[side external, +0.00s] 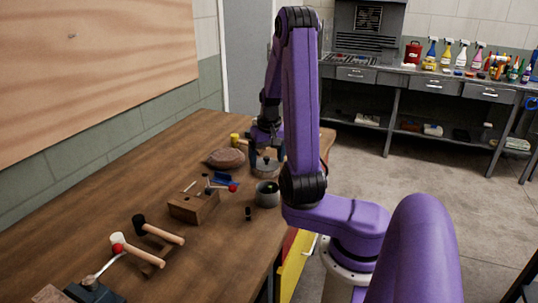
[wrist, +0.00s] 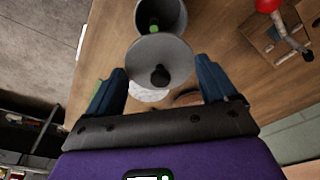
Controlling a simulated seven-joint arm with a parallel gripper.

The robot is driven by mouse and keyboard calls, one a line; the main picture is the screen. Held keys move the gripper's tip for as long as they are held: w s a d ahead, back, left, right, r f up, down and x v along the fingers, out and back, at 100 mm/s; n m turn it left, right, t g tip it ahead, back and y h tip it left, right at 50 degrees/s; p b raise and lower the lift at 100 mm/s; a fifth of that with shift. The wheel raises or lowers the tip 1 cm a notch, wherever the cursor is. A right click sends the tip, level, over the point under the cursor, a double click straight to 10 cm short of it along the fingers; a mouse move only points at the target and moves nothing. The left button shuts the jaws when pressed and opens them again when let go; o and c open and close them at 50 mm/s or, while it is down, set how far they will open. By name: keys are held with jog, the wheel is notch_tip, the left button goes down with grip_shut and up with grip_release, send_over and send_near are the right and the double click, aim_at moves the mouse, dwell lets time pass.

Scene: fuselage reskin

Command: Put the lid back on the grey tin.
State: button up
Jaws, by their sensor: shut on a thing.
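The grey tin (side external: 267,197) stands upright and uncovered near the table's right edge. It also shows at the top of the wrist view (wrist: 171,29), with something green and dark inside. The round grey lid (side external: 264,168) has a black knob facing my wrist. My gripper (side external: 266,150) is shut on the lid, its blue fingers at opposite sides of the rim. In the wrist view, the lid (wrist: 150,53) sits between the fingertips (wrist: 159,64) and covers part of the tin. In the side view, the lid is behind the tin, not over its mouth. The lid's underside is hidden.
A wooden block with tools (side external: 193,206) stands left of the tin. A small dark object (side external: 248,214) lies in front of it. A brown rounded object (side external: 224,158) lies left of my gripper. Two mallets (side external: 150,242) lie at the front left. The table's middle left is clear.

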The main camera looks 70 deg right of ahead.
aim_at(268, 171)
jog(key=shift+s+a+r, duration=0.1)
jog(key=shift+s+a, duration=0.2)
jog(key=shift+a, duration=0.3)
jog(key=shift+s+a+r, duration=0.1)
jog(key=shift+s+a, duration=0.2)
jog(key=shift+a, duration=0.3)
jog(key=shift+f, duration=3.1)
jog(key=shift+f, duration=0.2)
jog(key=o, duration=0.8)
jog(key=shift+r, duration=0.15)
jog(key=shift+r, duration=3.4)
